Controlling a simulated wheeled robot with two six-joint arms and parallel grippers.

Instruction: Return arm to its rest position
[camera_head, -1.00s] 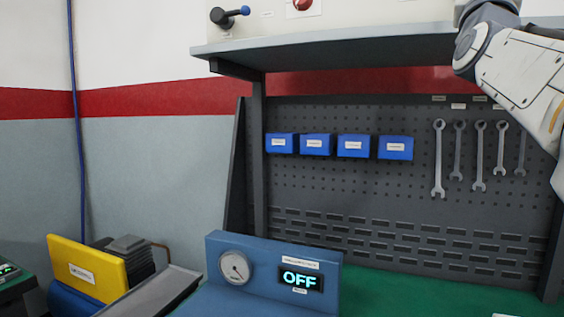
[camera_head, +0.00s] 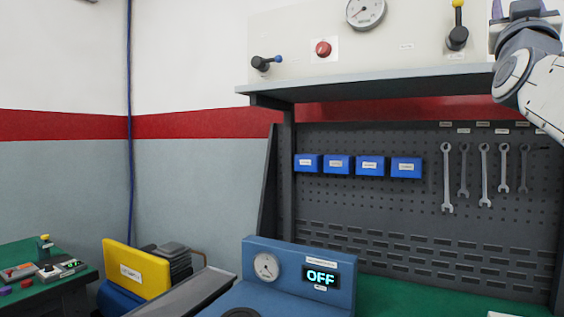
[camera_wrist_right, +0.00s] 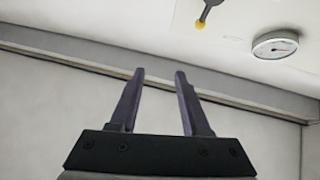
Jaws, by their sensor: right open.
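My right arm (camera_head: 545,90) reaches in at the upper right of the head view, raised in front of the panel above the shelf. My right gripper (camera_wrist_right: 159,74) is open in the right wrist view. Its two dark purple fingers stand apart with nothing between them. The wrist view looks up past the fingers at a pale surface and a light ledge. My left arm and gripper do not show in the head view.
A shelf (camera_head: 370,82) spans the bench beneath the panel with a red button (camera_head: 323,49) and levers. Wrenches (camera_head: 447,178) and blue bins (camera_head: 369,167) hang on the pegboard. Below stand a blue device reading OFF (camera_head: 321,277) and a yellow box (camera_head: 136,270).

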